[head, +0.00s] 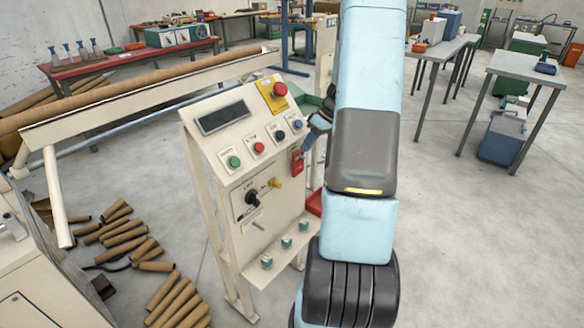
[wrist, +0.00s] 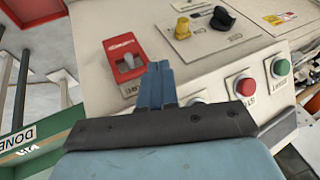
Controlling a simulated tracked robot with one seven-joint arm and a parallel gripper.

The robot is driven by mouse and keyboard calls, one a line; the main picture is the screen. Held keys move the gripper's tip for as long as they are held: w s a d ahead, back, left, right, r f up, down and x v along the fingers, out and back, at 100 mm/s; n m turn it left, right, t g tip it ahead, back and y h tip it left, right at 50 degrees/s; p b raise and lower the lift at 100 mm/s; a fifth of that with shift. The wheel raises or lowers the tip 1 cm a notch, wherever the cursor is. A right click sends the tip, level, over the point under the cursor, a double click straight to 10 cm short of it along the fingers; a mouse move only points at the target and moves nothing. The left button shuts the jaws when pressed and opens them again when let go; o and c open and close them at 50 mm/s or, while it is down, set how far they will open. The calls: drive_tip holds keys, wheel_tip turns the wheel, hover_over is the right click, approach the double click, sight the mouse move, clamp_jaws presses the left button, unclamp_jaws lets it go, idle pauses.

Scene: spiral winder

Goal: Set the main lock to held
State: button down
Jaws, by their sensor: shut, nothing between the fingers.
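A beige control panel (head: 222,157) stands in front of me. On its right edge is a red plate (head: 297,162), which may be the main lock; its label is too small to read. In the wrist view the red plate (wrist: 122,48) carries a small pale lever or tab (wrist: 128,62). I cannot tell its setting. My gripper (head: 308,142) is just above the red plate in the head view. In the wrist view its closed blue fingers (wrist: 160,75) are beside the plate, with nothing between them. I cannot tell whether they touch the panel.
Green, red, black and blue buttons line the panel, with a red emergency button (head: 280,89) above. A black knob (head: 252,197) and a yellow knob (head: 274,183) sit lower. Cardboard tubes (head: 125,238) lie on the floor at left.

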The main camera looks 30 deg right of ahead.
approach(276, 184)
drive_tip(key=w+d+f, duration=0.3)
drive_tip(key=w+f, duration=0.1)
drive_tip(key=f, duration=0.1)
drive_tip(key=shift+s+a+f, duration=0.15)
drive_tip(key=shift+s+a, duration=0.15)
drive_tip(key=shift+a, duration=0.3)
drive_tip(key=shift+s+a+f, duration=0.15)
drive_tip(key=shift+s+a, duration=0.15)
drive_tip(key=shift+a, duration=0.3)
drive_tip(key=shift+s+a+f, duration=0.15)
drive_tip(key=shift+s+a, duration=0.15)
drive_tip(key=shift+a, duration=0.35)
drive_tip(key=shift+s+a, duration=0.3)
drive_tip(key=shift+a, duration=0.5)
drive_tip(key=shift+s+a, duration=0.3)
drive_tip(key=shift+a, duration=0.5)
drive_tip(key=shift+s+a, duration=0.3)
drive_tip(key=shift+a, duration=0.5)
drive_tip(key=shift+d, duration=0.1)
